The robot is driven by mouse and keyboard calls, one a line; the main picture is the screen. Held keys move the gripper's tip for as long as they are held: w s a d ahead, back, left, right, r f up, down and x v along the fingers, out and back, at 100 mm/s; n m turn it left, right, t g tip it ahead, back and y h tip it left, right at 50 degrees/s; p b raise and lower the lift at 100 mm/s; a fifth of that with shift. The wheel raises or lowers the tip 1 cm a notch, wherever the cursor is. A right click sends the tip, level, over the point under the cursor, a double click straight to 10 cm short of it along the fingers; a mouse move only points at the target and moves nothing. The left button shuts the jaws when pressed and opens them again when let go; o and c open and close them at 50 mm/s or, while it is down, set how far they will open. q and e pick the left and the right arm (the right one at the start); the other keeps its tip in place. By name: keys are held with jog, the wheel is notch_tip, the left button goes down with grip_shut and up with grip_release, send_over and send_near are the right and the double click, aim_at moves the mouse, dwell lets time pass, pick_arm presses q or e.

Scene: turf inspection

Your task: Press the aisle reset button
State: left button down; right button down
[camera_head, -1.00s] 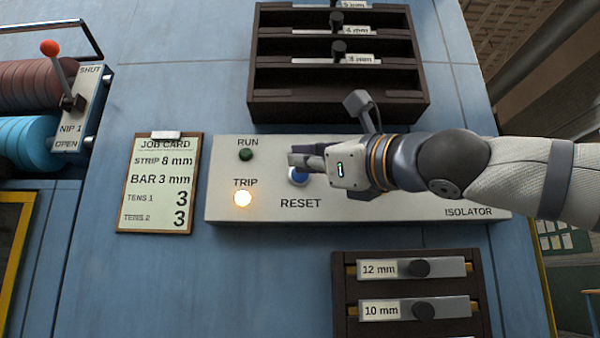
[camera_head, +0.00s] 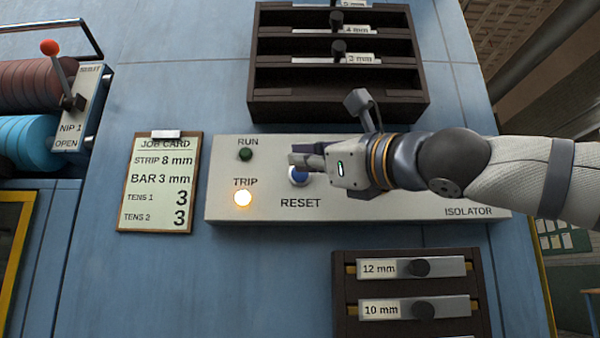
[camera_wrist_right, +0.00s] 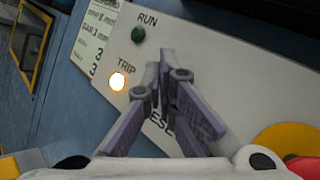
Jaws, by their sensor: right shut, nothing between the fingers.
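The blue reset button (camera_head: 298,177) sits on the pale control panel (camera_head: 225,206), above the word RESET. My right gripper (camera_head: 295,160) is shut and empty, its fingertips over the upper part of the button and partly hiding it. Whether the fingers touch the button I cannot tell. In the right wrist view the shut fingers (camera_wrist_right: 165,70) point at the panel and hide the button and part of the RESET lettering. The TRIP lamp (camera_head: 243,198) glows orange-white. The RUN lamp (camera_head: 245,154) is dark green. My left gripper is out of view.
A job card (camera_head: 160,190) hangs left of the panel. A dark rack (camera_head: 340,110) stands above it and a drawer rack (camera_head: 340,290) below right. A red-knobbed lever (camera_head: 50,48) is at far left. In the right wrist view, red and yellow round parts (camera_wrist_right: 285,140) show at lower right.

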jog(key=shift+w, duration=0.1)
jog(key=shift+w, duration=0.35)
jog(key=shift+w, duration=0.55)
dwell(0.7)
jog(key=shift+f, duration=0.1)
jog(key=shift+s+f, duration=0.1)
jog(key=shift+f, duration=0.1)
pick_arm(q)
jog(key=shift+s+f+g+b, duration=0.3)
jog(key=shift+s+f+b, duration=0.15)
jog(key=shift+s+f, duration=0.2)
pick_arm(e)
jog(key=shift+s+r, duration=0.25)
jog(key=shift+s, duration=0.6)
jog(key=shift+s, duration=0.1)
